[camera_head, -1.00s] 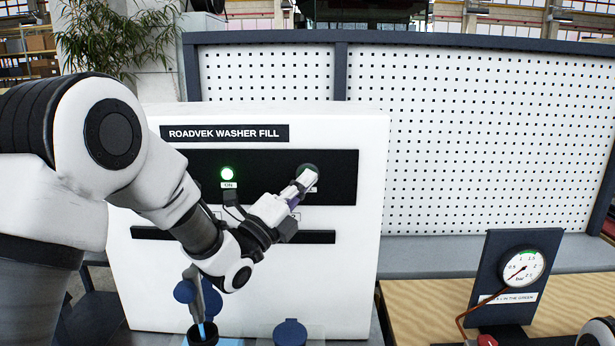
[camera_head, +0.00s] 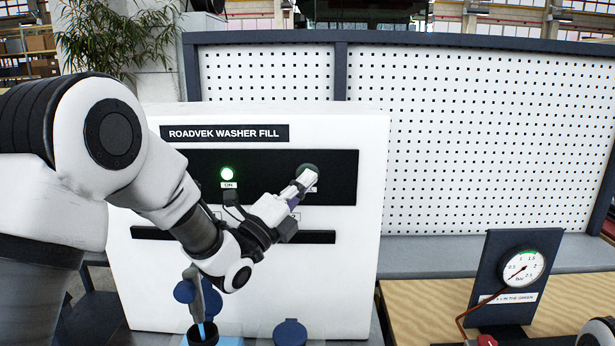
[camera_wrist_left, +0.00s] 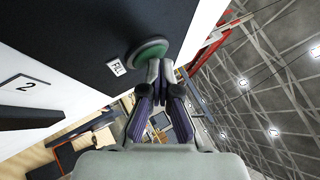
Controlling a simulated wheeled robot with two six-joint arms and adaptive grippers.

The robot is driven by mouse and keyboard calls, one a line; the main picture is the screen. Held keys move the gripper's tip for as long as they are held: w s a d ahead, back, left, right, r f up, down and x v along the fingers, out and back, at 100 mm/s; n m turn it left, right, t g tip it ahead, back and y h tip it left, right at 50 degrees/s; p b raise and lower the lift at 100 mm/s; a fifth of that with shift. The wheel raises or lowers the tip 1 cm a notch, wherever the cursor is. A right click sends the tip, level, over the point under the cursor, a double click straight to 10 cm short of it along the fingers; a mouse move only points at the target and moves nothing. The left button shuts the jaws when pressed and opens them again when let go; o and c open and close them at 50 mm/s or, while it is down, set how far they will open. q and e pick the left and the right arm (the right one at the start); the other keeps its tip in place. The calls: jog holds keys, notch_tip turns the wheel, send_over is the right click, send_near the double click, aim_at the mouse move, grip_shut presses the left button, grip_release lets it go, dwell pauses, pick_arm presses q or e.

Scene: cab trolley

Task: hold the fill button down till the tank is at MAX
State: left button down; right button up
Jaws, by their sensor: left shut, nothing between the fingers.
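The fill button (camera_head: 308,168) is a round green button on the black strip of the white washer fill panel (camera_head: 350,240). In the left wrist view the button (camera_wrist_left: 148,50) sits beside a label reading FILL. My left gripper (camera_head: 306,179) is shut and empty, with its fingertips at the button's face. They appear to touch it in the left wrist view (camera_wrist_left: 160,70); how far it is pressed I cannot tell. Blue liquid shows below the spout at the bottom of the head view. The tank's level and MAX mark cannot be made out. My right gripper is out of view.
A lit green lamp (camera_head: 227,174) marked ON is left of the button. A blue cap (camera_head: 290,332) stands below the panel. A pressure gauge (camera_head: 523,267) stands on the wooden bench at right. A white pegboard (camera_head: 480,140) stands behind.

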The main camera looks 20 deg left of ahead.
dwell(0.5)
pick_arm(q)
jog(key=shift+s+d+b, duration=0.25)
jog(key=shift+s+b, duration=0.45)
jog(key=shift+s, duration=0.2)
jog(key=shift+f, duration=0.1)
jog(key=s+b, duration=0.1)
jog(key=s, duration=0.1)
jog(key=s+d+b, duration=0.1)
jog(key=s, duration=0.1)
jog(key=shift+s+d+b, duration=0.2)
jog(key=shift+s+b, duration=0.15)
jog(key=shift+s, duration=0.05)
